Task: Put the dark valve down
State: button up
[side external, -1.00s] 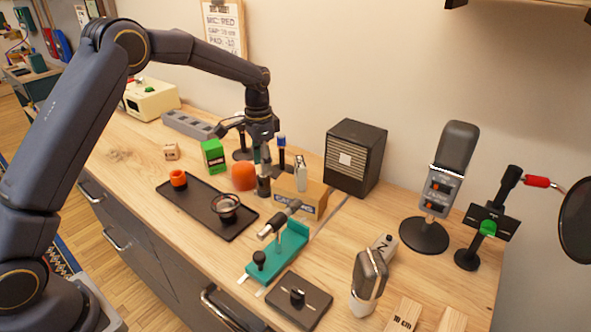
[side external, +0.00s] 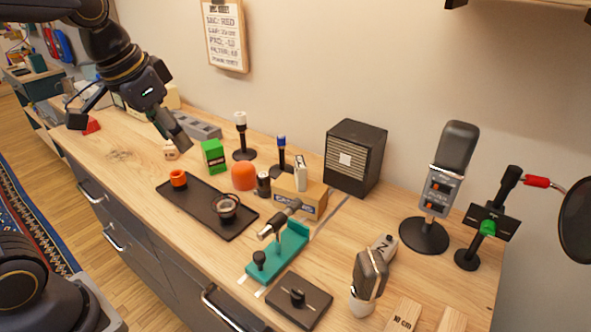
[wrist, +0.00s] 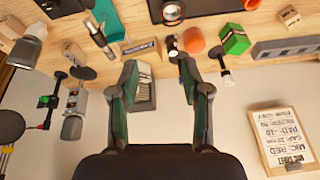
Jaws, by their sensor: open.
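The dark valve (side external: 263,184) is a small dark cylinder with a lighter top. It stands upright on the wooden bench, between the orange rounded object and the cardboard box. In the wrist view the dark valve (wrist: 172,46) shows beyond my fingers, apart from them. My gripper (side external: 130,133) is open, with its fingers spread wide and nothing between them. It is raised above the left part of the bench, well away from the valve. In the wrist view my gripper (wrist: 157,65) also shows open and empty.
The orange rounded object (side external: 243,176) and cardboard box (side external: 312,198) flank the valve. A black tray (side external: 190,206) lies in front, with a green box (side external: 213,157) behind it. Stands, a speaker (side external: 355,157) and microphones fill the right. Bench is clear at front left.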

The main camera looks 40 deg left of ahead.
jog(key=shift+n+t, duration=0.6)
jog(key=shift+t, duration=0.1)
jog(key=s+f, duration=0.1)
jog(key=s, duration=0.4)
jog(key=s+f, duration=0.1)
jog(key=s, duration=0.1)
jog(key=shift+s+d+f, duration=0.2)
jog(key=shift+s+f, duration=0.05)
jog(key=shift+f, duration=0.05)
jog(key=shift+s+f, duration=0.3)
jog(key=shift+s, duration=0.1)
jog(key=shift+c, duration=0.3)
